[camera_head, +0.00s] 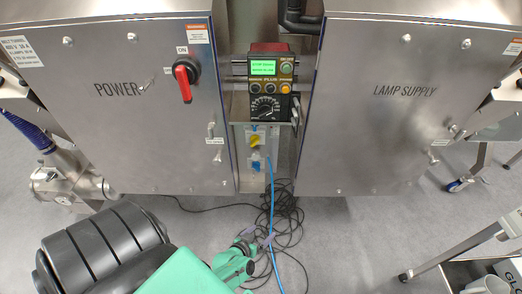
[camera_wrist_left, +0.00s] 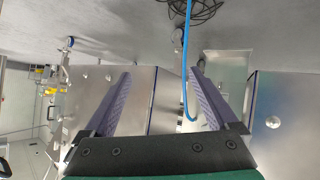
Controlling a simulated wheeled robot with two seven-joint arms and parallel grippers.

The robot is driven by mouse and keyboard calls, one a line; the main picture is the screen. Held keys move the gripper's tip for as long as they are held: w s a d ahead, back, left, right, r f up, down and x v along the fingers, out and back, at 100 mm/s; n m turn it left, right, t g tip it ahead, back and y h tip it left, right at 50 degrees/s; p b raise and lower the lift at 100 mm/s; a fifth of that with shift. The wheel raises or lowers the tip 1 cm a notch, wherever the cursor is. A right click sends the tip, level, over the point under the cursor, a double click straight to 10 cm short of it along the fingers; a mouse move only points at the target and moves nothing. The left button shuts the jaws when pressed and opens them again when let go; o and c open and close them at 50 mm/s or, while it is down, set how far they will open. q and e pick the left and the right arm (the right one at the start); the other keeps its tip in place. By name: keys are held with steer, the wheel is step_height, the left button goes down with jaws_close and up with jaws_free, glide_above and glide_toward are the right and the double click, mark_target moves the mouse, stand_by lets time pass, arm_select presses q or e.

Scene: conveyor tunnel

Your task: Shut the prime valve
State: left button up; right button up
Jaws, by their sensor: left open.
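No part carries a readable prime valve label, so I cannot tell which one it is. In the head view a steel pipe fitting (camera_head: 75,180) with a small yellow mark stands at the left behind the POWER cabinet. A yellow knob (camera_head: 255,141) and a blue connector (camera_head: 256,166) sit on a panel between the cabinets. My left gripper (camera_head: 258,238) is low in the middle, above the floor cables and below that panel. In the left wrist view its two purple fingers (camera_wrist_left: 160,73) stand wide apart with nothing gripped. My right gripper is not in view.
The POWER cabinet (camera_head: 130,120) and LAMP SUPPLY cabinet (camera_head: 405,120) flank a control box (camera_head: 268,85). A blue cable (camera_head: 271,200) hangs close to my left gripper and shows near one finger in the wrist view. Black cables (camera_head: 290,225) lie tangled on the floor.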

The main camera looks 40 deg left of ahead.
arm_select(q)
steer(key=w+a+r+n+t+y+b, duration=0.3)
steer(key=w+r+n, duration=0.1)
steer(key=w+r, duration=0.25)
steer(key=n+y+b, duration=0.4)
steer(key=n+y, duration=0.3)
steer(key=n, duration=0.2)
glide_toward(255, 144)
steer(key=b+x, duration=0.1)
steer(key=x, duration=0.3)
steer(key=b+x, duration=0.2)
steer(key=x, duration=0.2)
steer(key=shift+f, duration=0.2)
steer(key=shift+w+a+r, duration=0.15)
steer(key=shift+w+a, duration=0.1)
steer(key=shift+w, duration=0.05)
steer(key=c, duration=1.4)
steer(key=shift+o, duration=0.2)
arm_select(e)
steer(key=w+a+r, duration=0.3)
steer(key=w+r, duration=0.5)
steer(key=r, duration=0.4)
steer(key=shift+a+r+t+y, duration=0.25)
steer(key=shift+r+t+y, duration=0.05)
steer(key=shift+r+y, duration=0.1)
